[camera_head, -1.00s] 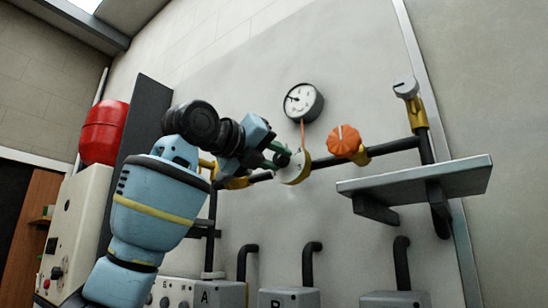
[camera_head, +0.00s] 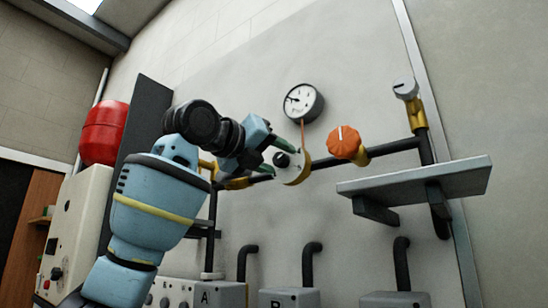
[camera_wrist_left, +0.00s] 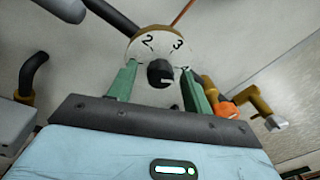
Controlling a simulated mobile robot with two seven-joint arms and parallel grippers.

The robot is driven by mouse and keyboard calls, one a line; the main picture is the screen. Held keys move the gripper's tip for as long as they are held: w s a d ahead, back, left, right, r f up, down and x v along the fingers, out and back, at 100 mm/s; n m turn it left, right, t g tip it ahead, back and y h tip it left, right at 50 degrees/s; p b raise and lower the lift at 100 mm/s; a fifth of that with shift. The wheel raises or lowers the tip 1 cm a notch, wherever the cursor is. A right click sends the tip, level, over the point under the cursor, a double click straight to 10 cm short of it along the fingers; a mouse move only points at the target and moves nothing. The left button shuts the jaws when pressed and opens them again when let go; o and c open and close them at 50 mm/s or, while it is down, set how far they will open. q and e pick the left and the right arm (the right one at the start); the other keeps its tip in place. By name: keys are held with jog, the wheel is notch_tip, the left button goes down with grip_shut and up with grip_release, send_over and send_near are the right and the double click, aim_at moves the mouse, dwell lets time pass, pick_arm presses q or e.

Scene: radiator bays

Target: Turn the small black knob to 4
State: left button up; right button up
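The small black knob (camera_head: 282,160) sits on a round pale dial (camera_head: 297,172) with a yellow-brown rim, mounted on the wall pipe. In the left wrist view the knob (camera_wrist_left: 160,73) has a short white mark, and the dial (camera_wrist_left: 161,46) shows the numerals 2 and 3; other numerals are hidden or unclear. My left gripper (camera_head: 274,154) is at the dial with its green fingers apart. In the left wrist view the fingers (camera_wrist_left: 157,78) stand on either side of the knob, with visible gaps. My right gripper is not in view.
An orange knob (camera_head: 344,142) is close on the right along the pipe. A pressure gauge (camera_head: 303,103) hangs above. A grey shelf (camera_head: 415,180) juts out at lower right, below a grey-capped yellow valve (camera_head: 406,90). Grey boxes (camera_head: 289,299) stand below.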

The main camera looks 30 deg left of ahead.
pick_arm(q)
jog(key=s+a, duration=0.1)
jog(key=s, duration=0.6)
jog(key=shift+s+a, duration=0.2)
jog(key=shift+s, duration=0.15)
dwell(0.5)
